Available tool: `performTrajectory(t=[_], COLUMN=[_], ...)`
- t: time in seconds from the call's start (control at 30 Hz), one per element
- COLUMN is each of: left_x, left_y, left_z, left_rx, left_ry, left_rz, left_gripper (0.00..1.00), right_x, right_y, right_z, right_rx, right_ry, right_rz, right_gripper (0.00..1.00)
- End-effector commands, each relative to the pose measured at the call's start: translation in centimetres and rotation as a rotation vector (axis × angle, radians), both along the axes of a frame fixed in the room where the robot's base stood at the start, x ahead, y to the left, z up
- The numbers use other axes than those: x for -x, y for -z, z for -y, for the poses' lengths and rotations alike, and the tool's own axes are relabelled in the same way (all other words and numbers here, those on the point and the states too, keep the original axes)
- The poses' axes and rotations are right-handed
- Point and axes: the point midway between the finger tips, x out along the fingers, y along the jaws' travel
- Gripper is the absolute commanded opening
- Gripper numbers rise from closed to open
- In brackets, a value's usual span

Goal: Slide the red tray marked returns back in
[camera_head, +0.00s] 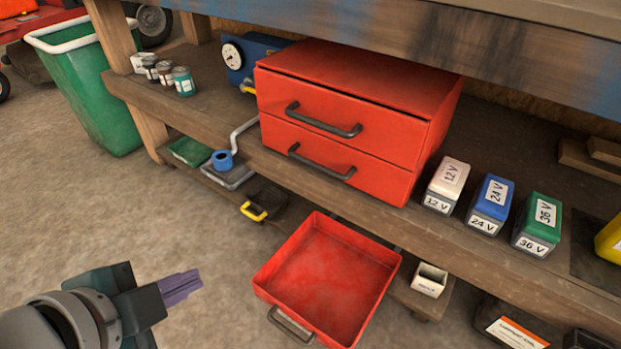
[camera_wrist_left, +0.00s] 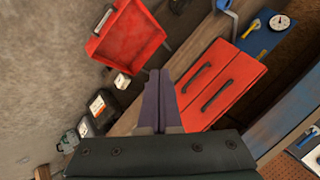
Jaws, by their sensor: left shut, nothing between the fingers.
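The red tray (camera_head: 330,275) is an empty, open-topped box with a dark bar handle (camera_head: 290,326) on its front. It juts out from the lower level below the bench shelf, at the bottom middle of the head view. No returns marking is readable on it. The tray also shows at the top of the left wrist view (camera_wrist_left: 128,38). My left gripper (camera_head: 182,287) is shut and empty, apart from the tray and to its left in the head view. Its purple fingers (camera_wrist_left: 157,88) also show together in the left wrist view. My right gripper is not in view.
A red two-drawer cabinet (camera_head: 345,115) stands on the shelf above the tray. Labelled battery blocks (camera_head: 490,205) stand to its right. A small white box (camera_head: 430,279) sits right of the tray. A green bin (camera_head: 95,90) stands back left. The floor at left is clear.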

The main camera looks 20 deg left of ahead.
Motion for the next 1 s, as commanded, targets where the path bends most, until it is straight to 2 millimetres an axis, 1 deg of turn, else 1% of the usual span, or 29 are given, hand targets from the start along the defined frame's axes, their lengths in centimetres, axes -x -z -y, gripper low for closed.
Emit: performTrajectory(t=[0.03, 0.07, 0.1, 0.17, 0.2, 0.27, 0.3, 0.37, 0.4, 0.47, 0.5, 0.6, 0.7, 0.8, 0.93, 1.0], left_x=[-0.2, -0.4, -0.6, -0.8, -0.9, -1.0, -1.1, -1.1, -1.1, -1.0, -0.9, -0.7, -0.5, -0.3, -0.4, -0.9], left_y=[5.0, 6.5, 8.5, 11.4, 13.3, 16.3, 18.2, 21.1, 23.0, 25.8, 27.5, 31.0, 33.3, 34.5, 34.9, 35.2], left_z=[-0.1, -0.1, -0.1, -0.1, 0.0, 0.0, 0.1, 0.1, 0.2, 0.2, 0.3, 0.4, 0.5, 0.6, 0.8, 0.9], left_rx=[-0.031, -0.049, -0.073, -0.108, -0.132, -0.168, -0.191, -0.226, -0.249, -0.281, -0.302, -0.347, -0.379, -0.398, -0.407, -0.408], left_ry=[0.042, 0.070, 0.108, 0.164, 0.203, 0.259, 0.297, 0.355, 0.393, 0.450, 0.486, 0.566, 0.625, 0.662, 0.680, 0.682], left_rz=[0.021, 0.036, 0.055, 0.085, 0.105, 0.134, 0.153, 0.184, 0.204, 0.231, 0.250, 0.293, 0.327, 0.347, 0.359, 0.362], left_gripper=[0.00, 0.00, 0.00, 0.00, 0.00, 0.00, 0.00, 0.00, 0.00, 0.00, 0.00, 0.00, 0.00, 0.00, 0.00, 0.00], right_x=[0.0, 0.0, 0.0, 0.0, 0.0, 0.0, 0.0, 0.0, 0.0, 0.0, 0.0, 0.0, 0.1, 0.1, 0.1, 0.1], right_y=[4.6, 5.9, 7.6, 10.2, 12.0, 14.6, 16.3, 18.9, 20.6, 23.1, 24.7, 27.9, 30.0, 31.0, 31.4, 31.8], right_z=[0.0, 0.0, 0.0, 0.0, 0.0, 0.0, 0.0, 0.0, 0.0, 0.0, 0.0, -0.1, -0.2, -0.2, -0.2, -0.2], right_rx=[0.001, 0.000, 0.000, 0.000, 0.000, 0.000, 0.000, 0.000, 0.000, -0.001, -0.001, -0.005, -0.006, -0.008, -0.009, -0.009], right_ry=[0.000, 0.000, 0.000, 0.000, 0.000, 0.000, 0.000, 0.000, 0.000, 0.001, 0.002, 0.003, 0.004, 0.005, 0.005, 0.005], right_rz=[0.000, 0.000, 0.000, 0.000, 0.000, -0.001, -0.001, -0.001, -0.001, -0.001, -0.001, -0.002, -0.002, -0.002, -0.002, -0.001], right_gripper=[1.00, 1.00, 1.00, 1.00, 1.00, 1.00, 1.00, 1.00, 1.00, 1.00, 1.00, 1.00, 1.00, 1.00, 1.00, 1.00])
